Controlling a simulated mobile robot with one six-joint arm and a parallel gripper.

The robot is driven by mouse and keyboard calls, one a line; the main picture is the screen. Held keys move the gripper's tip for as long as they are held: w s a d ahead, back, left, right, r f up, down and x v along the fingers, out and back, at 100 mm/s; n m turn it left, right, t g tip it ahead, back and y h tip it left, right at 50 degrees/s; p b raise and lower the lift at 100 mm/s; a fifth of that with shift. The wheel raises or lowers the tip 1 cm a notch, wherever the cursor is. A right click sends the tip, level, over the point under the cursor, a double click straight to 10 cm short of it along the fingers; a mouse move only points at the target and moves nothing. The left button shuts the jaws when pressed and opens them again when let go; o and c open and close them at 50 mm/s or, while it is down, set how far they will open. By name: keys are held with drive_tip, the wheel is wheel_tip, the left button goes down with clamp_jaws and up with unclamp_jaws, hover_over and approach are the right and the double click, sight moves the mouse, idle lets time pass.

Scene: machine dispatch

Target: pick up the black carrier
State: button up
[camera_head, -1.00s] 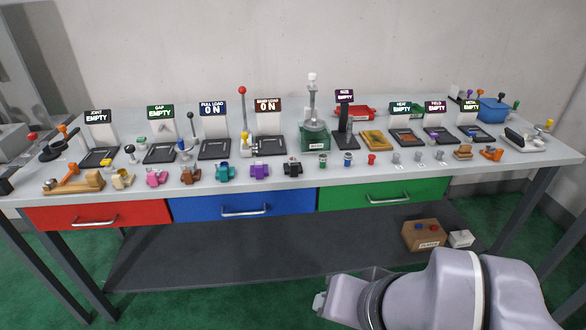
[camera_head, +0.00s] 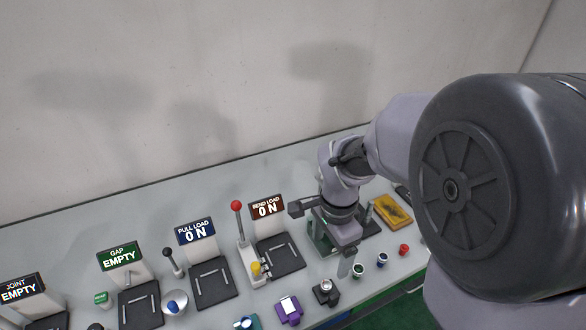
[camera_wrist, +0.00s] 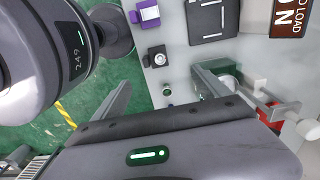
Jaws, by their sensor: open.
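The black carrier (camera_head: 326,291) stands near the table's front edge, right of the purple carrier, in the head view. It has a light round spot on top. In the wrist view the black carrier (camera_wrist: 157,57) shows whole, slightly beyond the fingertips and roughly in line with the gap between them. My gripper (camera_wrist: 162,80) is open and empty, its fingers spread wide. In the head view my gripper is above the table, behind and right of the carrier, apart from it; its far parts are partly hidden by my arm.
The purple carrier (camera_head: 288,311) is close on the left. A small green-banded cylinder (camera_head: 331,270) and a blue-topped one (camera_head: 357,271) stand close on the right. The bend load plate (camera_head: 279,254) with its red-knobbed lever (camera_head: 237,206) lies behind. A yellow tray (camera_head: 393,211) lies farther right.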

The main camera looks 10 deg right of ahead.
drive_tip(key=b, duration=0.4)
hover_over(329, 289)
wheel_tip(329, 289, down, 12)
drive_tip(key=shift+a+r, duration=0.1)
drive_tip(key=shift+r, duration=0.1)
wheel_tip(329, 289, down, 6)
drive_tip(key=b, duration=0.2)
drive_tip(key=shift+b, duration=0.3)
drive_tip(key=shift+r, duration=0.1)
drive_tip(key=c, duration=1.6)
drive_tip(key=shift+o, duration=0.2)
drive_tip(key=shift+r, duration=0.1)
